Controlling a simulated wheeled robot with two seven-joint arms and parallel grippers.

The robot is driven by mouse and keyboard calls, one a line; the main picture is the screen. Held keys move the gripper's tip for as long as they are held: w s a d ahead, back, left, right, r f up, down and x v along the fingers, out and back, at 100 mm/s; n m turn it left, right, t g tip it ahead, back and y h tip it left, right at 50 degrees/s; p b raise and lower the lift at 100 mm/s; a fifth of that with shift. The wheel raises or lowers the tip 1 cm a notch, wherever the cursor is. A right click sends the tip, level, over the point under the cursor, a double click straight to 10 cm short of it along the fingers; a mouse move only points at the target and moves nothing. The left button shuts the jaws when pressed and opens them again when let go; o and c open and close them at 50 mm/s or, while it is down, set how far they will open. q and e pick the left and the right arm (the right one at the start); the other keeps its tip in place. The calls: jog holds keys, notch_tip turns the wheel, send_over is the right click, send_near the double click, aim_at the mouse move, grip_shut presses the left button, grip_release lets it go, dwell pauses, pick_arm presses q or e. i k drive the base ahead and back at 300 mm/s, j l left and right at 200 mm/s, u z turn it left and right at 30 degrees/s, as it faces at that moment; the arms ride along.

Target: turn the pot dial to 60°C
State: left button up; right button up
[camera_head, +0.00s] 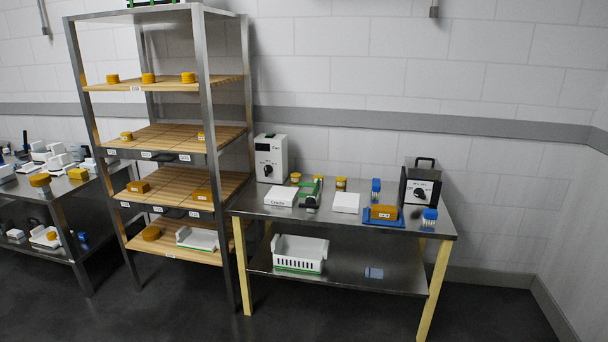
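Two devices with a round black dial stand on the metal table on the right. One is a tall white box (271,144) at the table's back left, with its black dial (267,169) low on the front. The other is a dark box with a handle (414,169) at the right, with a black dial (419,193) on a white front plate. No open pot is visible, and I cannot tell which dial is the pot's. The dial settings and markings are too small to read. Neither of my grippers is in view.
The metal table (335,219) also holds white boxes, small yellow jars, a blue tray (384,222) with an orange block and blue-topped items. A tall shelf rack (206,100) stands close at its left. Dark floor (180,310) is free in front.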

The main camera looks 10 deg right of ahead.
aim_at(419, 193)
jog(key=i+l, duration=0.25)
jog(key=i, duration=0.2)
jog(key=i+l, duration=0.3)
jog(key=i, duration=0.15)
jog(key=i+l, duration=0.25)
jog(key=i, duration=0.25)
jog(key=i+l+u, duration=0.1)
jog(key=i+l, duration=0.15)
jog(key=i, duration=0.2)
